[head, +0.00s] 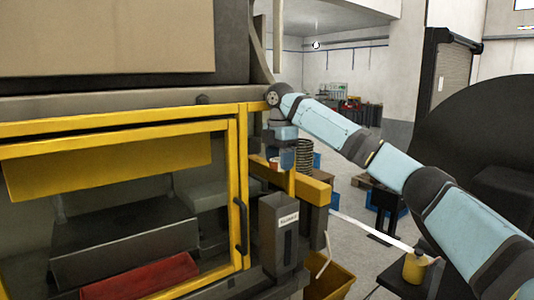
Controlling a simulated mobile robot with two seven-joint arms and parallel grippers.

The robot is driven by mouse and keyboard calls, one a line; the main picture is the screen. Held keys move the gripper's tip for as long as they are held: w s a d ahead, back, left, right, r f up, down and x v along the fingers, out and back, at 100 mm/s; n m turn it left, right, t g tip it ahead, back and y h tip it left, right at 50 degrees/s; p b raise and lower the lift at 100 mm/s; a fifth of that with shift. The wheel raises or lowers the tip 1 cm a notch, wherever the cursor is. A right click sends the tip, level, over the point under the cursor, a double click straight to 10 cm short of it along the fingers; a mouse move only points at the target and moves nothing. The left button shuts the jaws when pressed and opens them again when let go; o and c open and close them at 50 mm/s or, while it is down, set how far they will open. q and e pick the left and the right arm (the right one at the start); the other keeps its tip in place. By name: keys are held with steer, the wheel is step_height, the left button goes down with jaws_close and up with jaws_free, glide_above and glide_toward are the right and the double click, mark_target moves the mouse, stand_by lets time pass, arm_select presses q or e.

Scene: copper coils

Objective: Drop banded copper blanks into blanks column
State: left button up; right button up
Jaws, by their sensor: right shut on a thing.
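The blanks column (284,238) is a dark grey upright box with a white label, standing at the right front corner of the yellow-framed machine. A yellow upright strip shows between the gripper and the column. My left gripper is out of view.
The machine's yellow door frame (243,190) with its black handle stands close left of the column. A yellow beam (312,190) runs behind it. A yellow bin (330,281) sits low at the right. A dark coil (305,152) stands behind.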

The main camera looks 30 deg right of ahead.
steer(key=shift+s+r, duration=0.25)
steer(key=shift+r, duration=0.2)
steer(key=shift+a+f, duration=0.25)
steer(key=shift+f, duration=0.35)
step_height(320, 180, down, 3)
steer(key=shift+w+d+r, duration=0.1)
steer(key=shift+r, duration=0.1)
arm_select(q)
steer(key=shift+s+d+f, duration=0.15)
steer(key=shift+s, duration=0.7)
arm_select(e)
step_height(320, 180, down, 5)
steer(key=shift+r, duration=0.1)
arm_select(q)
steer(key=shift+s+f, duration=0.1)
arm_select(e)
steer(key=o, duration=1.1)
